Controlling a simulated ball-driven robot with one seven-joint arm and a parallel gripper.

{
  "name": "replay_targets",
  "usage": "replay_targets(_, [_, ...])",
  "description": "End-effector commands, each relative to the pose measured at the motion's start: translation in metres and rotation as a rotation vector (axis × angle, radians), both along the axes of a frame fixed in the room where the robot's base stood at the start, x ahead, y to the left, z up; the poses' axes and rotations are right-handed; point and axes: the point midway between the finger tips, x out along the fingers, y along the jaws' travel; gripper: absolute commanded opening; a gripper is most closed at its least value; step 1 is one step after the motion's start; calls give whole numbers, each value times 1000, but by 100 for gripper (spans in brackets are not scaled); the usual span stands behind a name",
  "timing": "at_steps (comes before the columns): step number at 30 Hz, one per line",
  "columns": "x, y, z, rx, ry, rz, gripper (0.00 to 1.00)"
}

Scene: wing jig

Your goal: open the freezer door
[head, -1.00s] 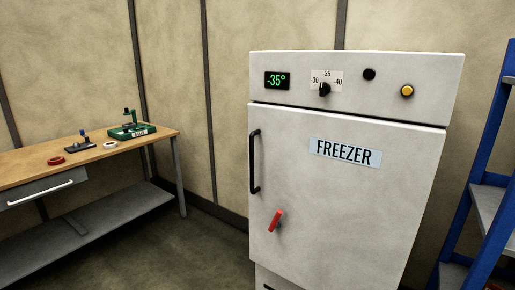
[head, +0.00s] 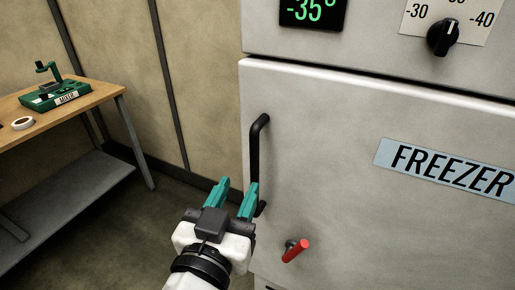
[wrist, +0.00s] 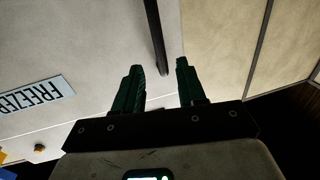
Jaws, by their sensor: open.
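The freezer door (head: 340,165) is white and shut, with a black vertical bar handle (head: 255,150) near its left edge. A red latch lever (head: 296,250) sits on the door below and right of the handle. My gripper (head: 236,188) is open, its two teal fingers just in front of the handle's lower part. In the wrist view the dark handle (wrist: 156,35) runs toward the space between the open fingertips (wrist: 160,68). I cannot tell whether either finger touches it. The FREEZER label (head: 448,168) is on the door.
Dark open floor (head: 135,235) lies between bench and freezer. A temperature display (head: 312,12) and black knob (head: 443,38) are above the door.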

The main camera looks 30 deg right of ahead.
Motion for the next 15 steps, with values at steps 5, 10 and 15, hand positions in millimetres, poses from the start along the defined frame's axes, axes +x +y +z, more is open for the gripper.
replay_targets(5, [17,-18,2,-2,3,-6,40])
replay_targets(10, [41,-40,2,-1,4,-5,40])
replay_targets(15, [61,-58,1,-2,4,-5,40])
